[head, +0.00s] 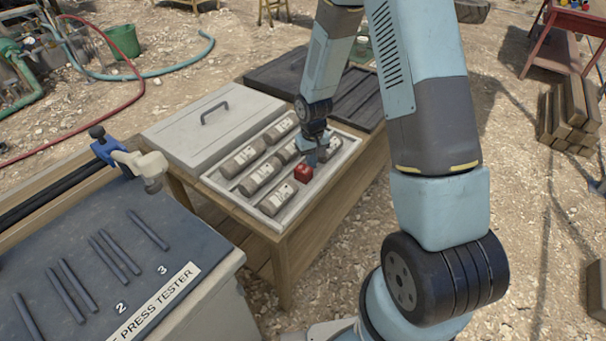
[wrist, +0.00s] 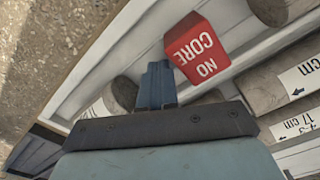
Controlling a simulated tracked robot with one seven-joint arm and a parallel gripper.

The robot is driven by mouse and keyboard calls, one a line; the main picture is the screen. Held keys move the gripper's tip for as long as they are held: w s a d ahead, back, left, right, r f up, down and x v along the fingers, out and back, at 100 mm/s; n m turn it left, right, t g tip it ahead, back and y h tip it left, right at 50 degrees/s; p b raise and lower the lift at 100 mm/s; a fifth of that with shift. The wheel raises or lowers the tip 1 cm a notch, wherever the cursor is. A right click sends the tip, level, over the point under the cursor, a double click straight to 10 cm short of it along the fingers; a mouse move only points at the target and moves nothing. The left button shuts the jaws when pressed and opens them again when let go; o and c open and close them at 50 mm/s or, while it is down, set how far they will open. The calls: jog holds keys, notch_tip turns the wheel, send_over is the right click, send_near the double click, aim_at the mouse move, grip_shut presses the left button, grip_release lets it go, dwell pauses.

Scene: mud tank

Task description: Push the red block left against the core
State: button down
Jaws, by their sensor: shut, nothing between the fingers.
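The red block (head: 303,172), marked NO CORE, sits in the right-hand channel of the core tray (head: 210,181). In the wrist view the red block (wrist: 202,42) is just beyond my fingertips, to their upper right. The grey core (head: 278,198) lies in the same channel, to the block's lower left. In the wrist view this core (wrist: 268,10) shows at the top right, with a small gap between it and the block. My gripper (head: 312,162) points down into the channel on the block's other side, its fingers (wrist: 157,82) shut and empty. I cannot tell whether they touch the block.
Another core (head: 329,147) lies behind my gripper in the same channel. Several labelled cores fill the neighbouring channels between raised dividers. A grey lid (head: 200,124) with a handle lies left of the tray. The press tester bench (head: 85,290) stands at front left.

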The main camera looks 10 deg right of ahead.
aim_at(304, 167)
jog(key=shift+s+a, duration=1.5)
jog(key=shift+w+d, duration=0.1)
jog(key=shift+w+d+r, duration=0.95)
jog(key=shift+d, duration=0.05)
notch_tip(304, 167, up, 8)
jog(key=shift+r, duration=0.1)
dwell(0.5)
